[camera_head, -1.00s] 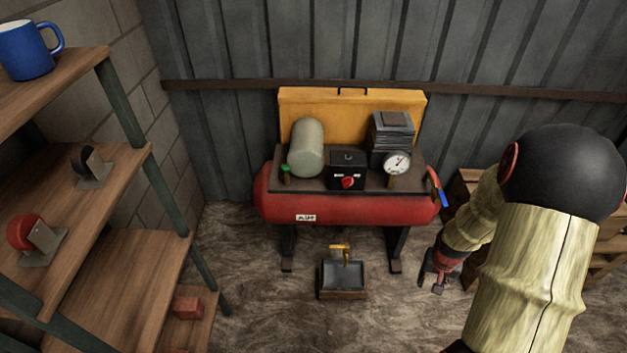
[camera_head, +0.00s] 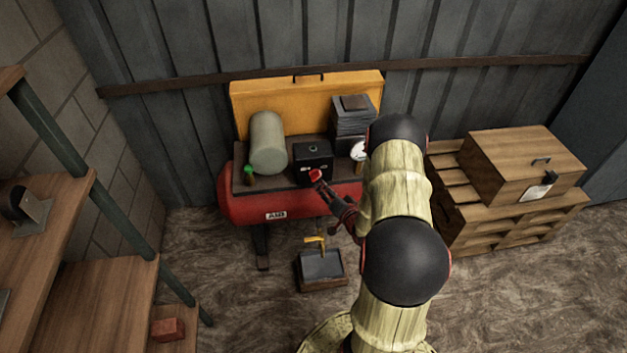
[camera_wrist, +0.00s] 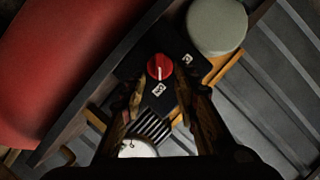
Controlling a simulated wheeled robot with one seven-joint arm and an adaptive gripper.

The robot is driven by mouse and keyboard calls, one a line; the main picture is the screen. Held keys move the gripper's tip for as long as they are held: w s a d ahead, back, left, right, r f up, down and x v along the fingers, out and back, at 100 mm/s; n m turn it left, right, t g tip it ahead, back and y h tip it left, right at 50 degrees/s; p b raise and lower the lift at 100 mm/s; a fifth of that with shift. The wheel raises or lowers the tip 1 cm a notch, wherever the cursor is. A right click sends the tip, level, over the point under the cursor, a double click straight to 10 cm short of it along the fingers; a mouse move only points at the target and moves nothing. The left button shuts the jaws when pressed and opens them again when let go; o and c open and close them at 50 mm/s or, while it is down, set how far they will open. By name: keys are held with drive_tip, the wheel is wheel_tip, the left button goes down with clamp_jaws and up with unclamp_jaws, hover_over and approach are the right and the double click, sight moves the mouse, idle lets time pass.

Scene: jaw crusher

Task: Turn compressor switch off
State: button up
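The compressor switch is a red round knob (camera_wrist: 160,67) on a black box (camera_head: 312,163) on top of the red compressor (camera_head: 235,200). In the wrist view the knob's white line points toward one small white label (camera_wrist: 158,90). A second label (camera_wrist: 187,59) sits to the knob's right. The label markings are too small to read surely. My gripper (camera_wrist: 158,80) is open, its two fingers spread on either side of the knob's line, with nothing between them that I can see held. In the head view my gripper (camera_head: 325,184) is right at the knob; contact cannot be told.
A grey-green tank (camera_head: 267,143), a stack of dark plates (camera_head: 352,118) and a gauge (camera_head: 358,151) crowd the compressor top. A yellow case (camera_head: 250,102) stands behind. A dark tray (camera_head: 320,266) lies on the floor. Wooden crates (camera_head: 505,215) stand right, shelves (camera_head: 95,290) left.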

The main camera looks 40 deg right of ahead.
sight(317, 179)
drive_tip(key=b+x, duration=0.2)
drive_tip(key=x, duration=0.5)
drive_tip(key=shift+d, duration=0.1)
drive_tip(key=shift+c, duration=0.4)
clamp_jaws()
